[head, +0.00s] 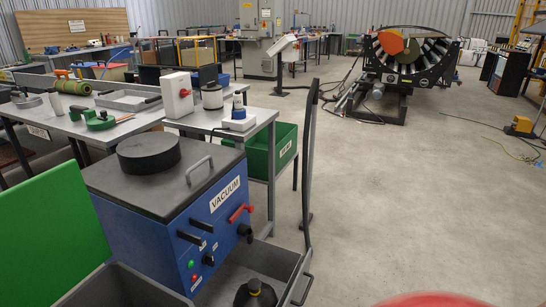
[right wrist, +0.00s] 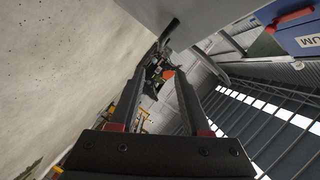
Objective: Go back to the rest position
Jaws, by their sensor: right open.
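My right gripper (right wrist: 158,64) shows in the right wrist view, its two dark fingers apart with nothing between them. The view is strongly tilted, with grey floor at left and wall and roof at right. Neither gripper shows in the head view. A small roll with a green outside (head: 73,87) lies on the grey workbench at the left. A blurred red rounded shape (head: 435,300) shows at the bottom edge of the head view; I cannot tell what it is.
A blue vacuum box (head: 215,225) with a grey lid stands close in front, beside a green panel (head: 50,235). A green bin (head: 282,150) is behind it. A large drum machine (head: 405,60) stands at the back. The concrete floor at right is mostly clear.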

